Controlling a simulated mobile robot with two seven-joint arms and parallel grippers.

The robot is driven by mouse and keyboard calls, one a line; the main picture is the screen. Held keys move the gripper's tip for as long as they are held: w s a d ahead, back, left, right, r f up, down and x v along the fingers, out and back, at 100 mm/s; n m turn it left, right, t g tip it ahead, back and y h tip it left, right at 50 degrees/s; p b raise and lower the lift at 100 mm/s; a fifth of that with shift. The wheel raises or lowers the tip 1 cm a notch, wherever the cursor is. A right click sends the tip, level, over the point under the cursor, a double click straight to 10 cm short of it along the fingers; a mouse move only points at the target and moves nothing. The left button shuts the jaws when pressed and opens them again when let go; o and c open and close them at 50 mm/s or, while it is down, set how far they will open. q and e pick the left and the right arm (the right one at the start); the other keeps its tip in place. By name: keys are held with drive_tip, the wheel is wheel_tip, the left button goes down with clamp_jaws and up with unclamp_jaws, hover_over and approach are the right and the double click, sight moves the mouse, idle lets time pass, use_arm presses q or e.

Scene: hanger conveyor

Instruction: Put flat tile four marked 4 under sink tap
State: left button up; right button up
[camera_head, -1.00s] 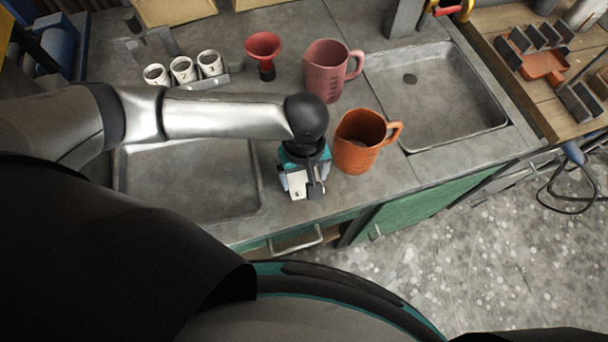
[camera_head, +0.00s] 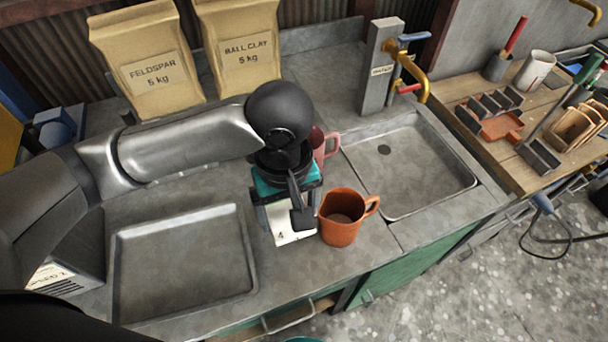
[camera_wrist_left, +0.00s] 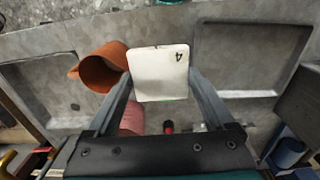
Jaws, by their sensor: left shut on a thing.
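The flat tile marked 4 (camera_head: 293,238) is a pale, square-looking plate with a black 4 near one edge. My left gripper (camera_head: 288,214) is shut on it and holds it over the counter, just left of the orange jug. In the left wrist view the tile (camera_wrist_left: 158,72) sits between the two fingers, its marked face showing. The sink tap (camera_head: 415,82) is yellow with a blue lever and a red part, on a grey post behind the sink basin (camera_head: 440,178). The basin is to the right of the gripper and looks empty. My right gripper is out of view.
The orange jug (camera_head: 341,229) stands close beside the tile, on the sink side. A pink jug (camera_head: 326,146) is partly hidden behind my gripper. A shallow empty tray (camera_head: 185,262) lies at left. A wooden bench (camera_head: 535,172) adjoins the sink.

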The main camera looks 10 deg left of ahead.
use_arm(q)
drive_tip(key=w+a+f+m+b, duration=0.2)
drive_tip(key=w+a+m+b, duration=0.2)
drive_tip(key=b, duration=0.8)
drive_tip(key=shift+w+a+m, duration=0.3)
drive_tip(key=shift+a+m, duration=1)
drive_tip(key=shift+a, duration=0.2)
drive_tip(key=f+p, duration=0.2)
drive_tip(key=f, duration=0.3)
drive_tip(key=d+f+n+p, duration=0.1)
drive_tip(key=f+p, duration=0.2)
drive_tip(key=f, duration=0.3)
drive_tip(key=f+n+p, duration=0.1)
drive_tip(key=f+p, duration=0.1)
drive_tip(key=f, duration=0.4)
drive_tip(key=shift+s+d+f, duration=0.1)
drive_tip(key=shift+s+d, duration=0.1)
drive_tip(key=shift+d, duration=0.1)
drive_tip(key=shift+f, duration=0.1)
